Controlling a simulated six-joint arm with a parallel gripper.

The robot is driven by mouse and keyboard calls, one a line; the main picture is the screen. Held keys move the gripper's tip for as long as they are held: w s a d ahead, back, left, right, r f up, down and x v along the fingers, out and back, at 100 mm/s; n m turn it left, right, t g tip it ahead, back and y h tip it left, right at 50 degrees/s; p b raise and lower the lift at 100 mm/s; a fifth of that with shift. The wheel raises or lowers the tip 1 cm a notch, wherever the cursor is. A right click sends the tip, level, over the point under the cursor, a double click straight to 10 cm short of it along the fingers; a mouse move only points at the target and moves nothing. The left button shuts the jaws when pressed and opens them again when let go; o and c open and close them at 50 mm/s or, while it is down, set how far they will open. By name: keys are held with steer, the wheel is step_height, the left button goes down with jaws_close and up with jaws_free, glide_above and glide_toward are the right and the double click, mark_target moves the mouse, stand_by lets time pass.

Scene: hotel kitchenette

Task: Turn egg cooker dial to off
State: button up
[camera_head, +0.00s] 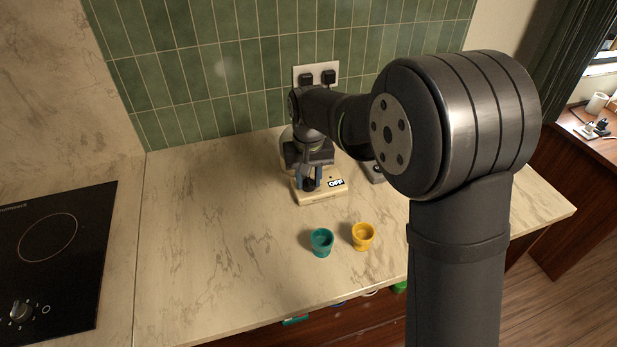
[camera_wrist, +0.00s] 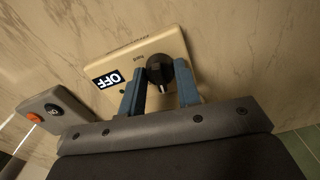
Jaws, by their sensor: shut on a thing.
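The egg cooker (camera_head: 317,197) is a cream-coloured unit on the counter, with a white OFF label on a black ground on its top face. In the wrist view its cream panel (camera_wrist: 110,62) carries the same OFF label, and a black dial (camera_wrist: 159,72) with a pale pointer line. My gripper (camera_wrist: 160,92) has its two blue fingers on either side of the dial, shut on it. In the head view my gripper (camera_head: 311,180) reaches down over the cooker and hides part of it and most of the dial.
A teal cup (camera_head: 321,242) and a yellow cup (camera_head: 363,236) stand in front of the cooker. A grey device with an orange button (camera_wrist: 50,112) lies beside it in the wrist view. A black hob (camera_head: 55,262) is at the left. The counter between is clear.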

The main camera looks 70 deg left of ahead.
mark_target(308, 179)
steer(key=shift+n, duration=0.6)
steer(key=o, duration=1)
step_height(308, 179, up, 17)
steer(key=shift+r, duration=0.2)
steer(key=shift+f, duration=0.1)
stand_by(0.4)
step_height(308, 179, down, 17)
steer(key=shift+f, duration=0.1)
stand_by(0.4)
